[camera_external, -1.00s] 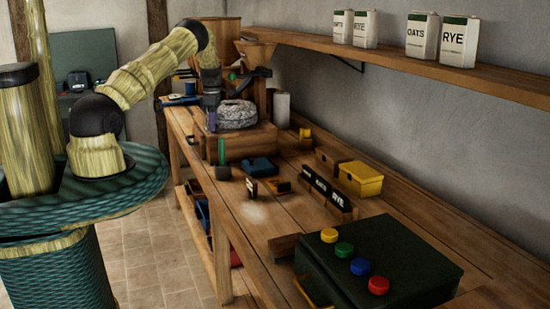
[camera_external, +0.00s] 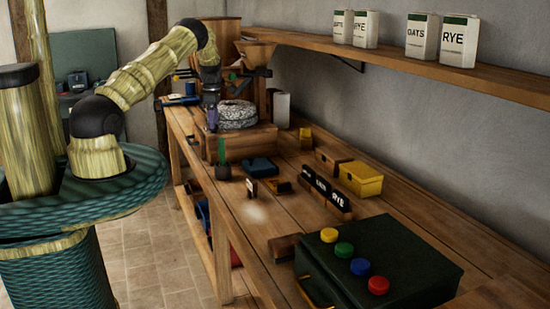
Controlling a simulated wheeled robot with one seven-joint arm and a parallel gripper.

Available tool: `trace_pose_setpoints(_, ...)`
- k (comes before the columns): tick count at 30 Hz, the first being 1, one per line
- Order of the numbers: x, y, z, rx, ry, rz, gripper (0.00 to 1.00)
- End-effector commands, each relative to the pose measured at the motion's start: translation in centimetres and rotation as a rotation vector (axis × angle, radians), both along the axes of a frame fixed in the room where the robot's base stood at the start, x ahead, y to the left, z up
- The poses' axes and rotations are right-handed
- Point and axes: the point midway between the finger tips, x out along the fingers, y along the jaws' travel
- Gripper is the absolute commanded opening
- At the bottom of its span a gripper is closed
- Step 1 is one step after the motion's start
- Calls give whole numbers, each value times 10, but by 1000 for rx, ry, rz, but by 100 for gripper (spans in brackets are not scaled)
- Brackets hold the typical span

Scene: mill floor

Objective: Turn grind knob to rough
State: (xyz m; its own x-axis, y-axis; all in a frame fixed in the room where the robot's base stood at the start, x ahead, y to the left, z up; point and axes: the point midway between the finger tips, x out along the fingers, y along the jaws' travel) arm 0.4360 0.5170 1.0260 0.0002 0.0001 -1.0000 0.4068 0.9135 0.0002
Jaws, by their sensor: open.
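The mill stands at the far end of the bench, with a round grey millstone (camera_external: 238,114) on a wooden base (camera_external: 240,146) and a wooden hopper (camera_external: 258,51) above. My gripper (camera_external: 211,108) is open and points down at the left side of the millstone. It is small in the picture, and I cannot tell whether it touches anything. A small purple part (camera_external: 212,119) shows right at the fingers; I cannot tell what it belongs to. I cannot make out the grind knob or its rough mark; my gripper and wrist cover part of that side of the mill.
The wooden bench (camera_external: 262,232) holds a green upright piece, a blue tray (camera_external: 259,165), a yellow box (camera_external: 360,178), label blocks and a dark green case (camera_external: 392,265) with coloured caps. A wall shelf (camera_external: 400,66) with grain packs runs along the right.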

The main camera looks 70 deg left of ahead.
Motion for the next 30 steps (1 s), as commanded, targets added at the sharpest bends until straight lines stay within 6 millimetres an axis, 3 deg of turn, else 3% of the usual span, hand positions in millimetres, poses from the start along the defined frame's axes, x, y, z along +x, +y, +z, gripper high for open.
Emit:
trace_pose_setpoints(22, 0, 1, 143, 5, -2, 0, 54)
trace_pose_setpoints(30, 0, 0, 164, 2, -1, 0, 54)
